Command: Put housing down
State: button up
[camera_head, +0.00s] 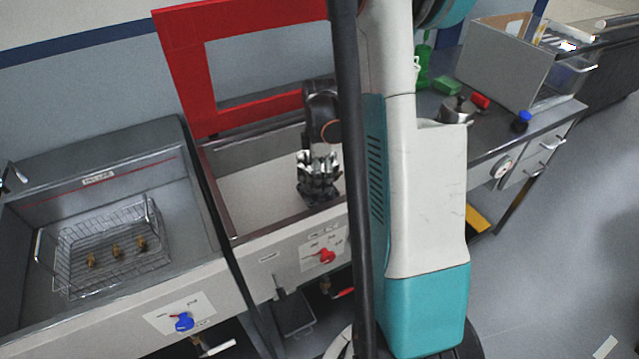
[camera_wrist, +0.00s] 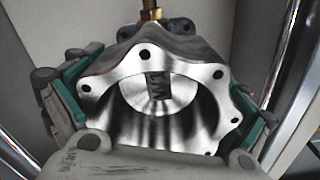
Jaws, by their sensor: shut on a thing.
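The housing (camera_wrist: 155,85) is a shiny machined metal part with a scalloped, holed flange and a marked inner face. It fills the middle of the wrist view, between the green-edged fingers of my gripper (camera_wrist: 160,110). My gripper is shut on it. In the head view, my gripper (camera_head: 319,172) is inside or just over the grey basin (camera_head: 250,195) with the raised red-framed lid (camera_head: 185,75). The housing is small there and partly hidden by the fingers. A brass fitting (camera_wrist: 150,12) shows behind the housing in the wrist view. Contact with the basin floor cannot be told.
A second basin at left holds a wire basket (camera_head: 110,250) with several small brass parts. A bench (camera_head: 500,135) at right carries a grey box (camera_head: 500,65), a metal pot (camera_head: 457,108) and bottles. My arm column hides part of the basin's right side.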

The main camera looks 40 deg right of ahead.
jog(key=shift+f+b, duration=0.6)
jog(key=shift+f, duration=1.3)
jog(key=shift+f, duration=0.1)
jog(key=o, duration=1.7)
notch_tip(320, 180, up, 12)
jog(key=p, duration=0.4)
